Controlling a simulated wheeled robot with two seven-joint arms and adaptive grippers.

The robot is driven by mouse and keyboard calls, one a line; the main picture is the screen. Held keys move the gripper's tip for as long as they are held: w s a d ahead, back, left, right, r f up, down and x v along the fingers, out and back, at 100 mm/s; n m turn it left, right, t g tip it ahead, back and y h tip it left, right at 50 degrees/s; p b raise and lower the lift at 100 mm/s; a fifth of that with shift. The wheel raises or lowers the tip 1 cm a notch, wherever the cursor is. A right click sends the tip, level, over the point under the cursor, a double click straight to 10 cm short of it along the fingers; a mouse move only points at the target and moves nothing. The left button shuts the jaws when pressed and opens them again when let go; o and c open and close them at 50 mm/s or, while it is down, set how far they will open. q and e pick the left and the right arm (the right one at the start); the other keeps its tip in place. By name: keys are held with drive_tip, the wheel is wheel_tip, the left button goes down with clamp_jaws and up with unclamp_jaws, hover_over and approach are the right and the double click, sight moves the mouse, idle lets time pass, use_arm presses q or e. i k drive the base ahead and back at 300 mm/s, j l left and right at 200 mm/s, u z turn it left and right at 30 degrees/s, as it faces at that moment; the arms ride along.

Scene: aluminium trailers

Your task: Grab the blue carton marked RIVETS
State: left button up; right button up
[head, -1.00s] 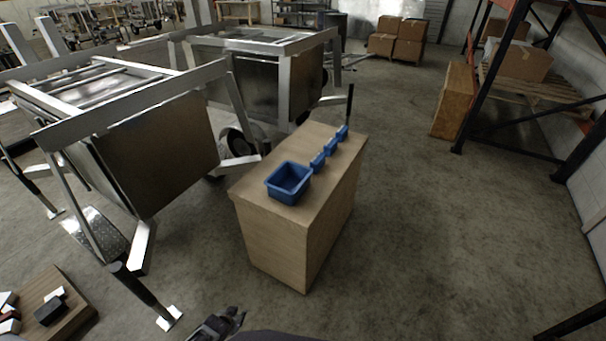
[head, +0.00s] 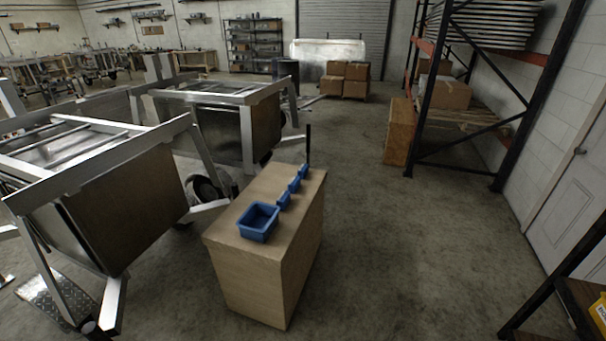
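No carton with a readable RIVETS mark shows in the head view. An open blue bin (head: 259,222) sits on top of a wooden cabinet (head: 255,283) near the middle. Several small blue containers (head: 284,201) stand in a row behind it, along the cabinet's right edge. They are too small to tell whether any carries lettering. Neither of my grippers is in view.
Aluminium trailers (head: 96,200) fill the left side, close to the cabinet. A tall rack (head: 428,110) with cardboard boxes stands at the right. A brown shelf with a yellow item (head: 599,311) is at the lower right. Floor (head: 400,240) right of the cabinet is clear.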

sight(302, 172)
drive_tip(key=z, duration=1.2)
drive_tip(key=i+l+u, duration=0.1)
drive_tip(key=i, duration=1.5)
drive_tip(key=i+u, duration=0.3)
drive_tip(key=i, duration=0.5)
drive_tip(key=i+l+u, duration=0.15)
drive_tip(key=i, duration=1.45)
